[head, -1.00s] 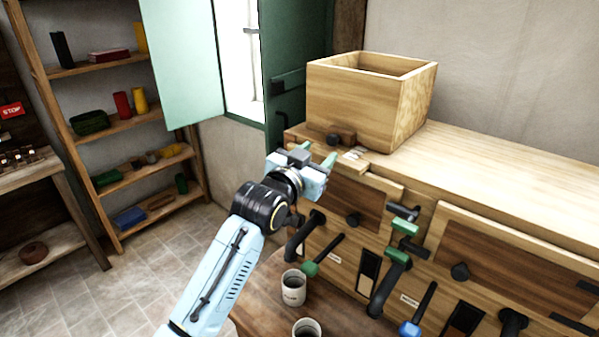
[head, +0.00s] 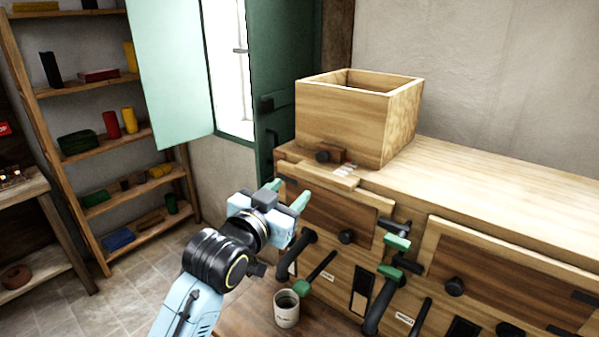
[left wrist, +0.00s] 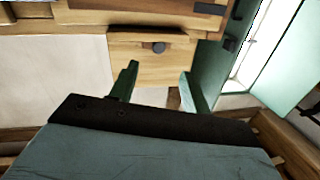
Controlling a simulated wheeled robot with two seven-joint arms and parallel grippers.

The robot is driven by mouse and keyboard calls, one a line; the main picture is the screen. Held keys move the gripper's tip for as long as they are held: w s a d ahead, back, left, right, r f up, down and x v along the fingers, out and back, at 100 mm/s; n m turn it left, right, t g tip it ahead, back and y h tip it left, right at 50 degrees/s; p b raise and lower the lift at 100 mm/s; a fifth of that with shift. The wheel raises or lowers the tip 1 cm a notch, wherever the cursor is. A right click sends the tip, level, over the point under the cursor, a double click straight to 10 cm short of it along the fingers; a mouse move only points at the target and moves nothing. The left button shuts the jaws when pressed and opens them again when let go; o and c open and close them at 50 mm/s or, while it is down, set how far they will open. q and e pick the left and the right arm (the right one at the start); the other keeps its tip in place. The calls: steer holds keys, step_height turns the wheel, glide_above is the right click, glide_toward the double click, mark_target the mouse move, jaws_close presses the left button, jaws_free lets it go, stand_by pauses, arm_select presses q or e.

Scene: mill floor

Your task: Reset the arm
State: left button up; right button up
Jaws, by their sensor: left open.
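My left gripper (head: 287,193) is in the middle of the head view, in front of the upper left part of the wooden cabinet (head: 480,165). Its green fingers are apart with nothing between them. In the left wrist view the two green fingers (left wrist: 162,85) also stand apart and empty, with a wooden panel with a dark knob (left wrist: 158,47) beyond them. My left arm comes up from the bottom of the head view, bent at the black joint. My right gripper does not show in either view.
An open wooden box (head: 345,120) stands on the cabinet top. Dark and green-ended levers (head: 393,250) stick out of the cabinet front. A mug (head: 287,308) stands on the low brown surface. Shelves (head: 95,145) and an open green shutter (head: 170,75) are at left.

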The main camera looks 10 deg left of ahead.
arm_select(q)
steer(key=s+a+f+n+g+y, duration=0.1)
steer(key=s+a+f+g+y, duration=0.15)
steer(key=s+f, duration=0.5)
steer(key=s+a+f+n+g+y, duration=0.1)
steer(key=s+a+f+g, duration=0.3)
steer(key=f, duration=0.6)
steer(key=s+a+f+n+g+y, duration=0.1)
steer(key=s+a+f+g, duration=0.15)
steer(key=s, duration=0.55)
steer(key=s+a+f+g+y, duration=0.1)
steer(key=s+a+f+g, duration=0.1)
steer(key=s+f, duration=0.35)
steer(key=s+a+f+n+g+y, duration=0.1)
steer(key=s+a+g, duration=0.15)
steer(key=s, duration=0.65)
step_height(320, 180, down, 31)
steer(key=s+b, duration=0.1)
steer(key=b, duration=0.5)
steer(key=s+a+f+g+b, duration=0.2)
steer(key=s+f+b, duration=0.3)
steer(key=s+f, duration=1.1)
step_height(320, 180, down, 4)
steer(key=shift+s+a+m, duration=0.3)
steer(key=shift+s+a, duration=0.05)
steer(key=shift+a, duration=0.15)
